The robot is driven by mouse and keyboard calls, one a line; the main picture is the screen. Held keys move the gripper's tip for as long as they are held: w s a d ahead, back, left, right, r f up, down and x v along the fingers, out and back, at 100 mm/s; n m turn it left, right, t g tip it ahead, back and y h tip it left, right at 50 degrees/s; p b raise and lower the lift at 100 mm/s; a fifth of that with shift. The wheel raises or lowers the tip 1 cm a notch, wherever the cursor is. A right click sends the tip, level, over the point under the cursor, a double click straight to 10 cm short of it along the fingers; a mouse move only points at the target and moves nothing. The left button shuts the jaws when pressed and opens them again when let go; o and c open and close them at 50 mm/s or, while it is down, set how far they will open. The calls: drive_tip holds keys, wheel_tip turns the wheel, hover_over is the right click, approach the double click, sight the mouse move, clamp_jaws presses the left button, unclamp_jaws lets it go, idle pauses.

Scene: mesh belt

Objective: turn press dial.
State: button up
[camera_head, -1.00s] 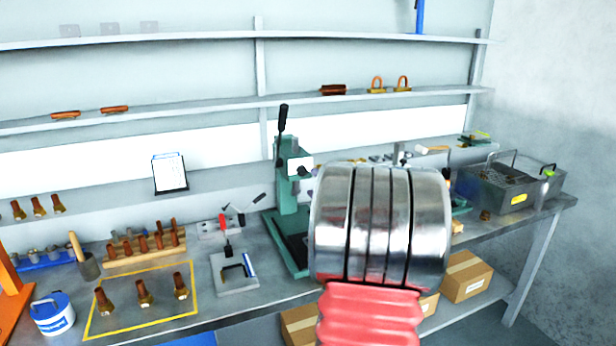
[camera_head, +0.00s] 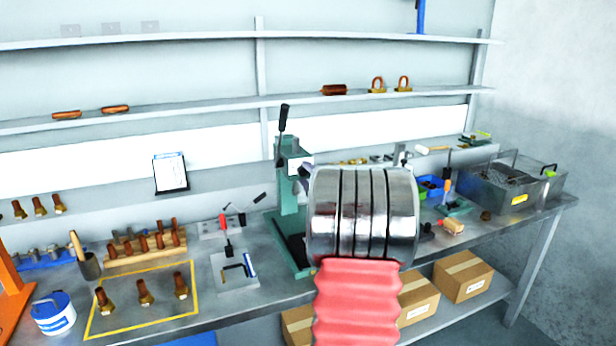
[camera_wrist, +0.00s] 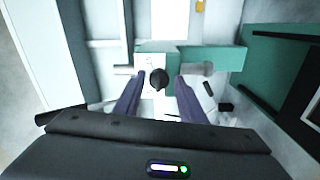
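The green arbor press (camera_head: 289,195) with its black lever stands on the bench in the middle of the head view. A pale plate (camera_head: 301,160) shows on its upper part. In the wrist view the dark round dial (camera_wrist: 157,78) stands out from a pale plate on the green press body (camera_wrist: 222,60). My gripper (camera_wrist: 160,77) is open, its two dark fingers on either side of the dial, with a small gap on each side. In the head view my arm's silver and red links hide the dial and most of the gripper.
A yellow-outlined area (camera_head: 102,333) with several copper-coloured bolts lies at the bench's left. A small grey fixture (camera_head: 228,272) stands left of the press. A grey metal bin (camera_head: 512,184) is at the right end. A shelf runs above; cardboard boxes (camera_head: 463,277) sit below.

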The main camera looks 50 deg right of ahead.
drive_tip(key=c, duration=0.7)
drive_tip(key=shift+d, duration=0.2)
drive_tip(key=shift+c, duration=0.5)
drive_tip(key=shift+a+f, duration=0.1)
drive_tip(key=shift+a, duration=0.05)
drive_tip(key=shift+a+f+m, duration=0.1)
drive_tip(key=shift+m, duration=0.3)
